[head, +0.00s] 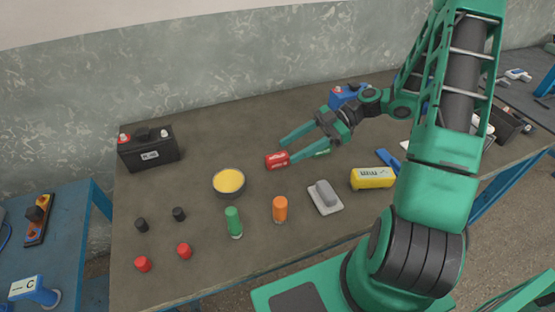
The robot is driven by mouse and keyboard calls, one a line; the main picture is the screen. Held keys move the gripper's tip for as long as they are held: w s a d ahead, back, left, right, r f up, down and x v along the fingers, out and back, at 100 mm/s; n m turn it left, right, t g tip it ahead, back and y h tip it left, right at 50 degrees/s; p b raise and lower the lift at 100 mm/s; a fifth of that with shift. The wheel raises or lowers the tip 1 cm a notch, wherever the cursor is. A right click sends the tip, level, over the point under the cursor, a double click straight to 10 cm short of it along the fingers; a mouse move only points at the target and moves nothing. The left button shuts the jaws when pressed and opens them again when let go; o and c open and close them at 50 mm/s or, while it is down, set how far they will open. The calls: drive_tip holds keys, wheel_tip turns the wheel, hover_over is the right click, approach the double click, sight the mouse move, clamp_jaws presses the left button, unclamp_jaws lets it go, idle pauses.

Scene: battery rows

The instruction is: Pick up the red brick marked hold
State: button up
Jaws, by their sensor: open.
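The red brick (277,160) lies on the brown table (190,255) near the middle. It has rounded edges and a pale marking too small to read. My gripper (287,152) reaches in from the right with its two green fingers spread apart. The fingertips are right at the red brick, and the lower one overlaps its right end in the picture. I cannot tell whether they touch it or how high they are above the table. Nothing shows held between the fingers.
A yellow bowl (229,182) stands left of the brick. A green cylinder (233,222), an orange cylinder (280,209) and a grey block on a pale plate (325,197) stand in front. A yellow block (372,178) lies right. A black battery (148,148) stands far left, with several caps before it.

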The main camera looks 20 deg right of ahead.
sight(281, 155)
drive_tip(key=shift+x, duration=2.6)
drive_tip(key=shift+s+r, duration=0.1)
drive_tip(key=shift+s, duration=0.05)
drive_tip(key=c, duration=1.1)
